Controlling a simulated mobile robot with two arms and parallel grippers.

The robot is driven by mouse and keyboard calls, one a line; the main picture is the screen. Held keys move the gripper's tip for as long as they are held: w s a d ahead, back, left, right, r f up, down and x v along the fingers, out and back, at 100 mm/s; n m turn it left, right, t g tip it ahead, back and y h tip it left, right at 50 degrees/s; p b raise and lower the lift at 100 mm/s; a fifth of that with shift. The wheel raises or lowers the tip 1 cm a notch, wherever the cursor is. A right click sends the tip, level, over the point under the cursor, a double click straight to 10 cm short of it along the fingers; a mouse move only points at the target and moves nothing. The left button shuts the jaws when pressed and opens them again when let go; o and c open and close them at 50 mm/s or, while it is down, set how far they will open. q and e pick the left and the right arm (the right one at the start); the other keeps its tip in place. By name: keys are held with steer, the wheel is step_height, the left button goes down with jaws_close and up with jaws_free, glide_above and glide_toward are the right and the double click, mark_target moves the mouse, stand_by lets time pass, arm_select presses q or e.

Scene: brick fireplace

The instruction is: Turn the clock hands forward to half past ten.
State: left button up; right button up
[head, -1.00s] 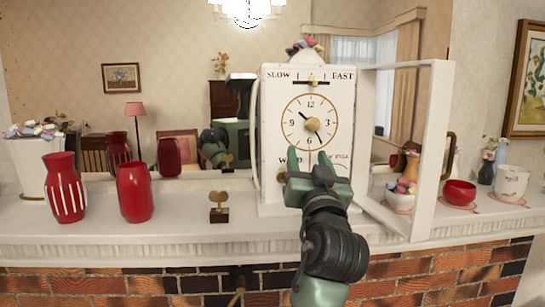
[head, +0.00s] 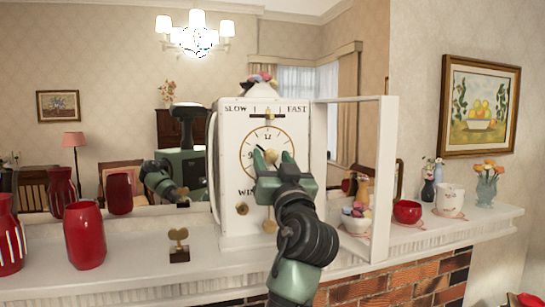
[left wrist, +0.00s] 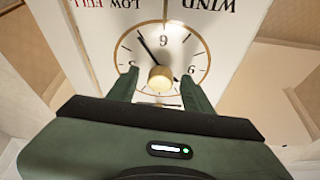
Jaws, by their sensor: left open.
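The white clock (head: 229,190) stands on the mantel with its framed glass door (head: 383,190) swung open to the right. My left gripper (head: 272,160) is open in front of the dial (head: 291,142) and covers much of its centre. In the left wrist view the dial shows upside down. There my fingers (left wrist: 160,86) stand either side of the gold centre knob (left wrist: 160,77); I cannot tell if they touch it. A black hand (left wrist: 147,47) points to the upper left of that picture, between the 6 and the 3. My right gripper is not in view.
A gold key on a dark base (head: 179,247) stands left of the clock. Red vases (head: 84,236) stand farther left. A flower bowl (head: 355,221), a red bowl (head: 407,212) and a white cup (head: 449,201) are on the right. A mirror is behind.

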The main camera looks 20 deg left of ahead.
arm_select(q)
jaws_close()
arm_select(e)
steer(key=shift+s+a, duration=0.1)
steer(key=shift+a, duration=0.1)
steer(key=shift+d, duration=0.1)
arm_select(q)
steer(key=shift+m, duration=0.3)
steer(key=shift+r+m+h+p, duration=0.1)
steer(key=shift+m+h+p, duration=0.3)
steer(key=shift+m+p, duration=0.25)
steer(key=m+h+p, duration=0.1)
steer(key=m, duration=0.1)
steer(key=m+p, duration=0.1)
steer(key=shift+a+r+m+t+h, duration=0.1)
steer(key=shift+r+m+t+h, duration=0.05)
steer(key=shift+m+t+h, duration=0.25)
steer(key=shift+m+h+p, duration=0.8)
steer(key=shift+m+p, duration=0.5)
steer(key=shift+m, duration=0.05)
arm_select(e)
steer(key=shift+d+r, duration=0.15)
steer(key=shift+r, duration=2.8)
arm_select(q)
steer(key=shift+s+f, duration=0.1)
steer(key=shift+f, duration=0.1)
